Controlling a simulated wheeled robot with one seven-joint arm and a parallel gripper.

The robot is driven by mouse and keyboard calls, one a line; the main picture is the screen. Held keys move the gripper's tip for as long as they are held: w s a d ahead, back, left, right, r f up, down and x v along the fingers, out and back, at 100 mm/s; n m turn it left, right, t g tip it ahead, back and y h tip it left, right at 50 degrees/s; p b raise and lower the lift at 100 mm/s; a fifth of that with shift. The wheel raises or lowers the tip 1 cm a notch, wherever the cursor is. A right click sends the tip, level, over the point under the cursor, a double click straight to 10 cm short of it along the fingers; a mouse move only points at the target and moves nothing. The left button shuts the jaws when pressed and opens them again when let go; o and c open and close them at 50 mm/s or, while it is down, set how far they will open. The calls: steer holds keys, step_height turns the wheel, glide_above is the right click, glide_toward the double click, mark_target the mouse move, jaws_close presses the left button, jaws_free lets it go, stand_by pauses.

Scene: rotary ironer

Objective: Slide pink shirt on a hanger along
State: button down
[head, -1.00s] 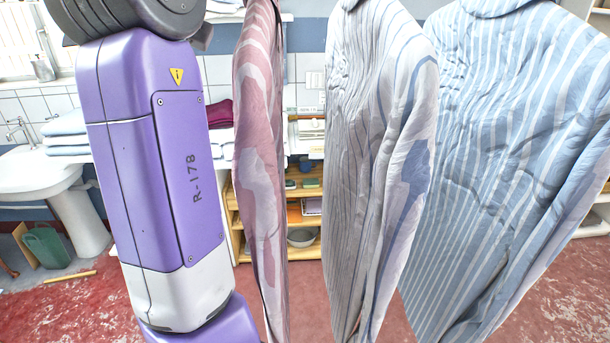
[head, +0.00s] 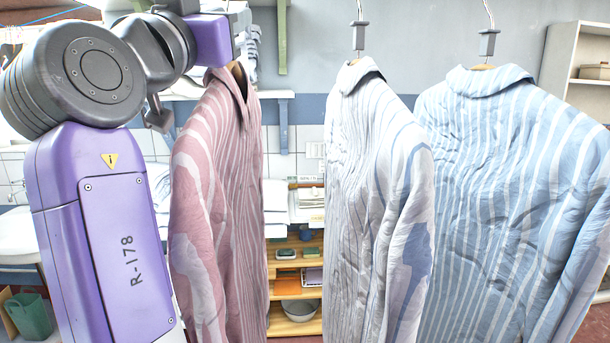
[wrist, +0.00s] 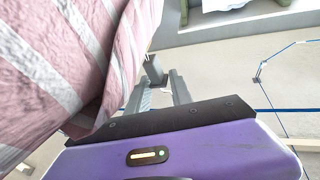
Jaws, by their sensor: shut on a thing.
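The pink striped shirt (head: 218,190) hangs left of the other shirts in the head view, seen partly edge-on. It also fills the upper left of the wrist view (wrist: 55,55). My gripper (wrist: 160,88) is above its collar. In the wrist view its fingers are closed around the grey block (wrist: 153,70) of the shirt's hanger. In the head view my arm hides part of the shirt's left side, and the fingers are hard to make out by the purple hand at the top.
A white striped shirt (head: 372,170) and a blue striped shirt (head: 505,190) hang to the right on hooks with grey blocks. A gap separates the pink and white shirts. Behind stand a wooden shelf (head: 296,322) and a pale cabinet (head: 570,75). A green bin (head: 28,315) is at lower left.

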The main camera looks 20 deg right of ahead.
steer(key=shift+w+a, duration=0.1)
steer(key=shift+a, duration=0.4)
steer(key=shift+w+a+r, duration=0.15)
steer(key=shift+w+a, duration=0.15)
steer(key=shift+a, duration=0.45)
steer(key=shift+w+a+r, duration=0.1)
steer(key=shift+w+a, duration=0.15)
steer(key=shift+a, duration=0.45)
steer(key=c, duration=1.1)
jaws_free()
steer(key=shift+o, duration=0.2)
steer(key=shift+f, duration=0.15)
steer(key=b+v, duration=0.2)
steer(key=v, duration=0.4)
